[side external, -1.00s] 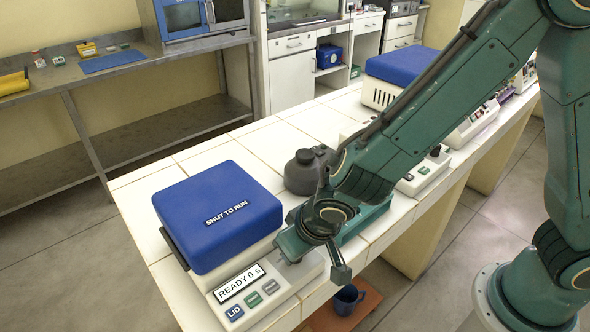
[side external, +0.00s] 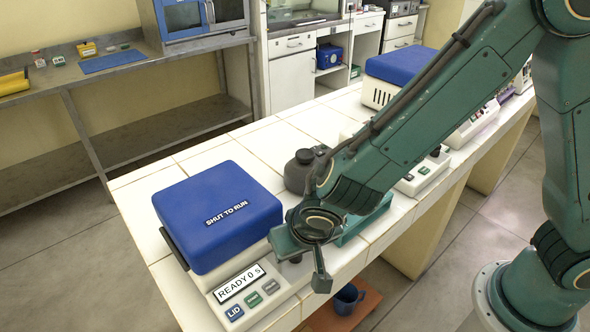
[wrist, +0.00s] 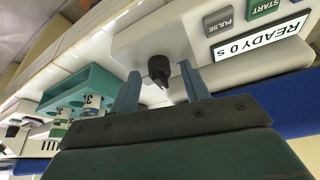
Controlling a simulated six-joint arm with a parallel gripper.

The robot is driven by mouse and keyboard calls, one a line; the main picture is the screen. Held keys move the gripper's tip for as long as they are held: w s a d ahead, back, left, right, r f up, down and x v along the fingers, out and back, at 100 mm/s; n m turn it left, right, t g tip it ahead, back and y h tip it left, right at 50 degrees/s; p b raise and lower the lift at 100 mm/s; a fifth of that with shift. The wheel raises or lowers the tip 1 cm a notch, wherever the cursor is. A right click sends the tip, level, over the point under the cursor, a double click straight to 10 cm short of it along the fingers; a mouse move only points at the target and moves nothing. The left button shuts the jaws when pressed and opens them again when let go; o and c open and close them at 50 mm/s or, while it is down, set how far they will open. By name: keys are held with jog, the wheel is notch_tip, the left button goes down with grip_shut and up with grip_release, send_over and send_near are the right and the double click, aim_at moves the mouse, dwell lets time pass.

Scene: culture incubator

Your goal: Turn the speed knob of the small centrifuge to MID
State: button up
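The small centrifuge (side external: 250,262) stands at the near left of the white bench. Its blue lid (side external: 215,215), lettered SHUT TO RUN, is down, and its display (side external: 240,283) reads READY 0 S. The dark speed knob (wrist: 160,69) shows on the pale front panel in the wrist view. Its pointer setting and any scale marks cannot be read. My gripper (wrist: 160,84) is open and empty. Its two fingers are on either side of the knob in that view, apart from it. In the side view my gripper (side external: 284,242) is over the panel's right end, largely covering the knob.
LID (side external: 234,313), START (side external: 253,299) and PULSE (side external: 270,286) buttons line the panel. A teal rack (wrist: 85,88) with labelled tubes and a dark grey round vessel (side external: 300,172) stand to the right. A blue mug (side external: 347,298) sits below the bench edge.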

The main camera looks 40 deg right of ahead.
dwell(0.3)
jog(key=v, duration=1.3)
jog(key=shift+r, duration=0.4)
jog(key=shift+s, duration=0.1)
jog(key=s+d+r+y, duration=0.1)
jog(key=d+r, duration=0.2)
jog(key=d, duration=0.4)
jog(key=s+d+r, duration=0.1)
jog(key=d+r, duration=0.3)
jog(key=d, duration=0.3)
jog(key=s+d+r+n+t, duration=0.1)
jog(key=s+d+r+n, duration=0.1)
jog(key=s+d, duration=0.7)
jog(key=shift+s+n, duration=0.2)
jog(key=shift+n, duration=0.3)
